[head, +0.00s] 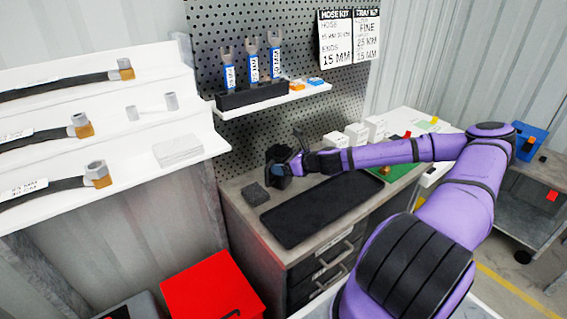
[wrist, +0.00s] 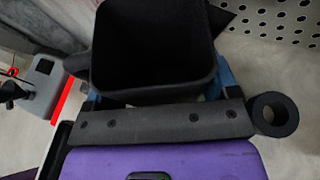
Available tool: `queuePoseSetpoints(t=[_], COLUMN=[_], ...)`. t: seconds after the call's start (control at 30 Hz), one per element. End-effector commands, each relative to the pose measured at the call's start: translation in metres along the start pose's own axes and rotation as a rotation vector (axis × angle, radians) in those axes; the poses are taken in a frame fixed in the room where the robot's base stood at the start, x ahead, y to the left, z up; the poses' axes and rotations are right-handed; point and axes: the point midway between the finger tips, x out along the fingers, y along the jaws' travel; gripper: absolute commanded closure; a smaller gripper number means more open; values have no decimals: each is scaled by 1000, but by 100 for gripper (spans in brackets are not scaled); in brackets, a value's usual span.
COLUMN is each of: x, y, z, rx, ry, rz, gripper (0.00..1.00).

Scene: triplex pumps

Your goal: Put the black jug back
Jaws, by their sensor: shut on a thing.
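The black jug (head: 279,180) is at the left end of my outstretched arm, over the back left part of the grey workbench top. In the wrist view the black jug (wrist: 155,45) fills the upper middle, with its open square mouth toward the camera and its inside dark and empty-looking. My gripper (head: 296,162) is shut on the jug. In the wrist view, blue finger parts of my gripper (wrist: 160,97) show on both sides of the jug. I cannot tell whether the jug's base touches the bench.
A dark square pad (head: 255,195) lies left of the jug, and a long black mat (head: 322,208) lies in front. White boxes (head: 355,133) stand behind my arm. A white shelf (head: 275,100) with blue-handled wrenches hangs above. A red box (head: 212,287) stands on the floor at left.

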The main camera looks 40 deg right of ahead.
Motion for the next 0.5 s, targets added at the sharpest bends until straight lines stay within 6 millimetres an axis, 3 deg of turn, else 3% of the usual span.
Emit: queuePoseSetpoints(t=[0.03,0.1,0.37,0.5], x=[0,0,0,-13], y=[0,0,0,-2], z=[0,0,1,1], rx=[0,0,0,0], ry=[0,0,0,0], rz=[0,0,0,-3], gripper=[12,0,0,0])
